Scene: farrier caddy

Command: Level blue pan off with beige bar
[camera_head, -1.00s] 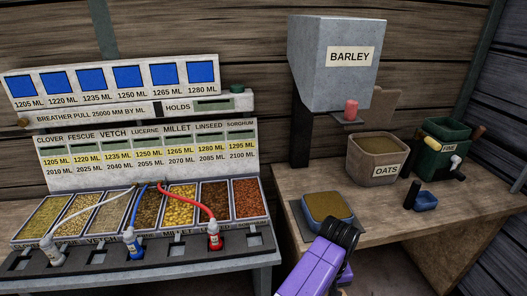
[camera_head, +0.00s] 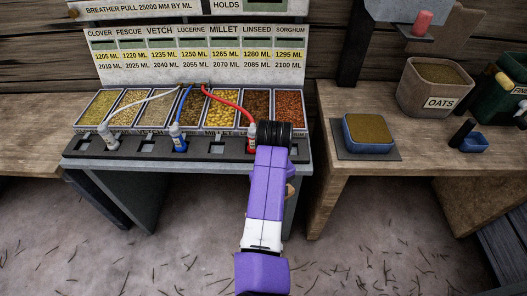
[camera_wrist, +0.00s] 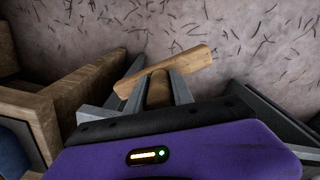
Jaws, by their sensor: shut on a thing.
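The blue pan (camera_head: 349,143) sits on a dark square plate on the right wooden bench in the head view. Brown grain fills it to about the rim; whether it is heaped or flat I cannot tell. In the wrist view my gripper (camera_wrist: 157,88) is shut on the handle of the beige bar (camera_wrist: 185,63), which lies crosswise beyond the fingertips above the floor. In the head view my purple arm hides most of the gripper, left of the pan and apart from it; a small tan bit of the bar (camera_head: 290,189) shows beside it.
The oats bin (camera_head: 434,88) stands behind the pan, with a small blue scoop (camera_head: 474,143) and a green bin (camera_head: 502,105) to the right. The seed rack (camera_head: 150,145) with hoses stands left. A gap with open floor (camera_head: 330,262) lies between the benches.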

